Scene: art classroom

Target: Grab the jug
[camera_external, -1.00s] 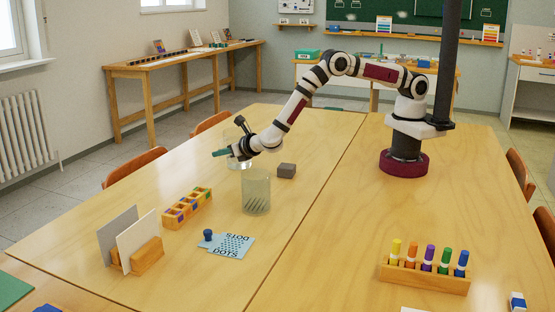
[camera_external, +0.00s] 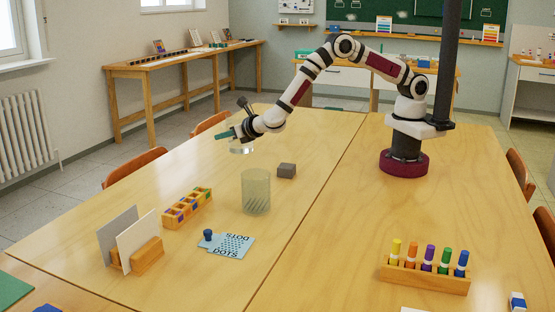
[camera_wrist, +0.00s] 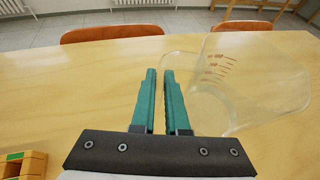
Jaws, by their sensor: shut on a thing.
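The jug (camera_wrist: 262,82) is clear, with brownish measuring marks, and fills the right of the wrist view, tilted in that picture. My gripper (camera_wrist: 161,85) has green fingers, nearly together, shut on the jug's clear handle. In the external view my gripper (camera_external: 227,135) is above the far left of the table, and part of the jug (camera_external: 242,149) shows just below it, raised off the table. Much of the jug is hard to see there because it is clear and partly behind the wrist.
A wooden compartment box (camera_external: 187,208), a card holder (camera_external: 147,256), blue cards (camera_external: 232,246) and a marker rack (camera_external: 424,278) stand nearer. The table's far end is clear.

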